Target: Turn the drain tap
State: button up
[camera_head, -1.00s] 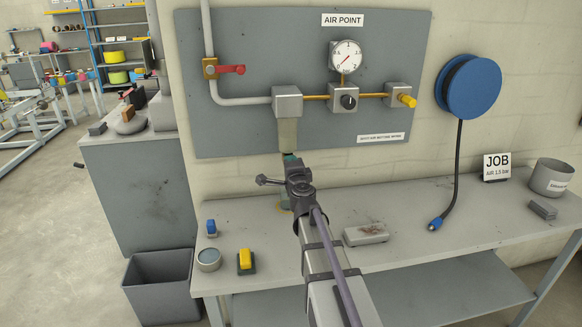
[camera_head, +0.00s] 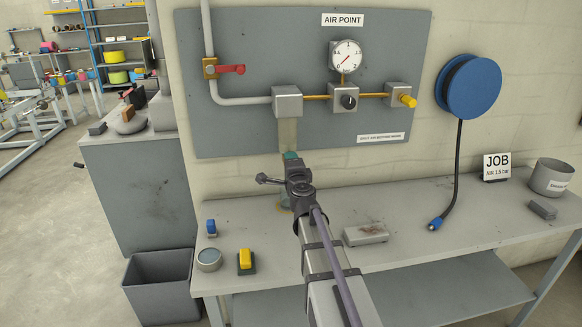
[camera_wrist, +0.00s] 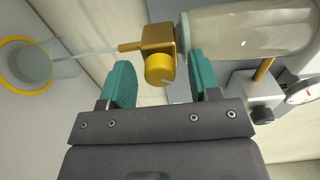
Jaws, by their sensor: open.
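The drain tap is a yellow round knob (camera_wrist: 159,70) with a slot mark, on a brass body (camera_wrist: 158,38) under a clear bowl (camera_wrist: 250,32) in the wrist view. My gripper (camera_wrist: 158,62) is open, its teal fingers on either side of the knob with visible gaps. A thin pale streak runs from the brass spout towards a clear cup (camera_wrist: 62,67) at the left. In the head view, my gripper (camera_head: 290,156) is below the grey filter block (camera_head: 288,101) and its bowl (camera_head: 287,134). The wrist hides the tap there.
A red lever (camera_head: 232,69), a gauge (camera_head: 346,57), a black regulator knob (camera_head: 348,102) and a yellow outlet (camera_head: 408,101) sit on the grey panel. A hose reel (camera_head: 471,86) hangs at right. The bench (camera_head: 420,205) holds several small items.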

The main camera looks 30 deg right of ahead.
jog(key=v, duration=1)
jog(key=shift+s, duration=0.4)
jog(key=shift+a, duration=0.1)
